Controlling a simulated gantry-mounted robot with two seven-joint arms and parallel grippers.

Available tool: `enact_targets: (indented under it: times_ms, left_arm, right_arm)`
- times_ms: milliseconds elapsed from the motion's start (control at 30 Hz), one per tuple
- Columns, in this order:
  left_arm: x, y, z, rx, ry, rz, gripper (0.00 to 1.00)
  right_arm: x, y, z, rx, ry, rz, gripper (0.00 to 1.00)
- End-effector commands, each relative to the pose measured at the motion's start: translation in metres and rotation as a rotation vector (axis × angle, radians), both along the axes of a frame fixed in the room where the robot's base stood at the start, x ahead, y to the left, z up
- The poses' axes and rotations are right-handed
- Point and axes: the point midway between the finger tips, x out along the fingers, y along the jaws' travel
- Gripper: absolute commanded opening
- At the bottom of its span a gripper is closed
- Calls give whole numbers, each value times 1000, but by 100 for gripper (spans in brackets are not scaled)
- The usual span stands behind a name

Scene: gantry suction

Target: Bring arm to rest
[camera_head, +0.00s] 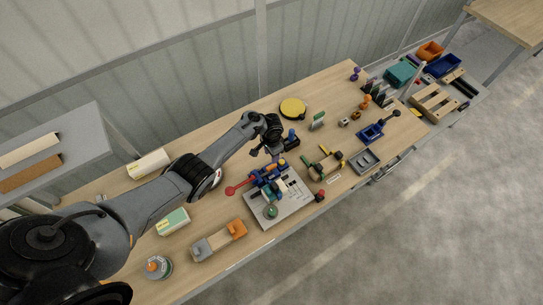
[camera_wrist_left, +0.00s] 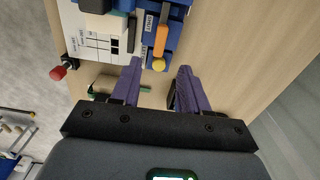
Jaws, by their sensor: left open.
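My left arm reaches in from the left in the head view, and its gripper (camera_head: 277,156) hangs over the workbench (camera_head: 222,135) by the upper edge of a grey fixture board (camera_head: 290,205). In the left wrist view the two purple fingers (camera_wrist_left: 160,88) stand apart with nothing held between them. My right gripper is not in view.
A red-handled lever (camera_head: 237,188) sticks out left of the board. Bare wood shows behind the arm.

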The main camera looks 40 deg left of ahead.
Motion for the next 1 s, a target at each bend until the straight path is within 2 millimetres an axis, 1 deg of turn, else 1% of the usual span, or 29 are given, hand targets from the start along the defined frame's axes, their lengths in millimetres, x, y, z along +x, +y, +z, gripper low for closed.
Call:
enact_targets:
  times_ms: [67,200,733,867,967,1000]
  left_arm:
    - [0,0,6,0,0,0,45]
    - [-1,1,9,1,1,1,45]
    - [-3,-2,6,11,-6,-5,45]
    - [-12,-8,1,39,-26,-19,45]
    - [-25,-18,-4,70,-55,-32,45]
    - [-33,-23,-4,82,-69,-36,45]
  right_arm:
    - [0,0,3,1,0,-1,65]
    - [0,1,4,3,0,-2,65]
    - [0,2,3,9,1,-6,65]
    - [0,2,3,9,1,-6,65]
    - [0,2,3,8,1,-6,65]
    - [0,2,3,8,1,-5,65]
